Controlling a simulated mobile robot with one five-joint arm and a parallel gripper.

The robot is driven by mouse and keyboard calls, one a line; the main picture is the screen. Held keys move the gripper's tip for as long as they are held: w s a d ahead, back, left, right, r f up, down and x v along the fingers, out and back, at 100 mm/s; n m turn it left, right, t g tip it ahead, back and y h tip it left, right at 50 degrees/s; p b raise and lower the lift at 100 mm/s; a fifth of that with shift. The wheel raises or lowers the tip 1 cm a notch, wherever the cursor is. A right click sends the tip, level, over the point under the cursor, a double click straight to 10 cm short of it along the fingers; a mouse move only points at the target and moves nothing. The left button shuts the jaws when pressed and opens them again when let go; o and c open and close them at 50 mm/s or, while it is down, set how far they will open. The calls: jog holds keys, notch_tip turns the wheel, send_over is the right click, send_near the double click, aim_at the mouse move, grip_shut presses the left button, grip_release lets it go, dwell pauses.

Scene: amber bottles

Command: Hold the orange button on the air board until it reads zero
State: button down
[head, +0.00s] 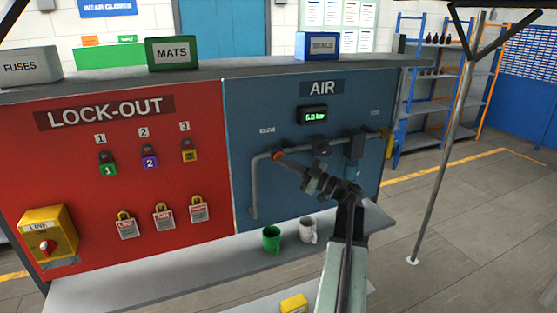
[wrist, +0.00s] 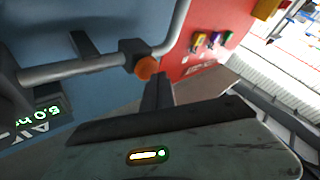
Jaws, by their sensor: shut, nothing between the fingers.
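The blue air board (head: 290,205) is on the right half of the panel, with grey pipes across it. Its display (head: 313,115) is lit green; the first digit is hard to read but looks like 5 or 6, followed by .0 bar. The orange button (head: 278,155) is at the pipe's left bend; it also shows in the wrist view (wrist: 146,68). My gripper (head: 290,162) is shut and empty, its tips close to the button. In the wrist view the dark fingers (wrist: 157,85) end just beside the button; I cannot tell whether they touch it.
A red lock-out board (head: 70,170) with padlocks and tags is on the left. A green mug (head: 271,239) and a white mug (head: 307,229) stand on the ledge (head: 200,271) below. A thin pole (head: 445,150) stands at right, with open floor around it.

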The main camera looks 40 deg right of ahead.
jog(key=shift+w+d, duration=0.2)
jog(key=shift+w, duration=0.3)
dwell(0.4)
jog(key=shift+s, duration=0.15)
dwell(3.9)
jog(key=shift+s+a, duration=0.35)
jog(key=shift+s, duration=0.4)
jog(key=s, duration=0.1)
jog(key=s+a, duration=0.1)
jog(key=s, duration=0.1)
jog(key=s+a, duration=0.1)
jog(key=shift+s, duration=0.3)
jog(key=shift+d, duration=0.1)
